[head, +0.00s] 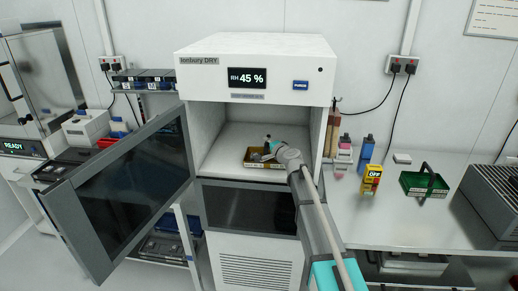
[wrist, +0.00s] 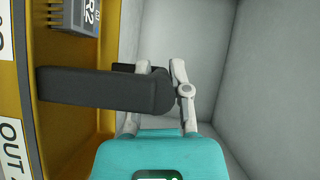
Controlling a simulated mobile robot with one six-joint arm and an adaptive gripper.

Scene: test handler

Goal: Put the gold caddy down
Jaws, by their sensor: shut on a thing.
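The gold caddy (head: 254,164) is inside the open upper chamber of the white dry cabinet (head: 255,60). My gripper (head: 272,148) reaches in from the front right and is at the caddy's handle. In the wrist view, the caddy's gold wall (wrist: 22,70) fills the left side, and its dark handle (wrist: 100,90) runs to my gripper (wrist: 155,85), whose fingers are shut on it. A grey part marked R2 (wrist: 78,14) lies in the caddy. The caddy is low, near the chamber floor (head: 225,160); I cannot tell whether it touches.
The cabinet's dark glass door (head: 130,190) stands open to the left. On the bench (head: 400,225) at right are a green caddy (head: 423,184), a yellow meter reading OFF (head: 371,180) and bottles (head: 344,152).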

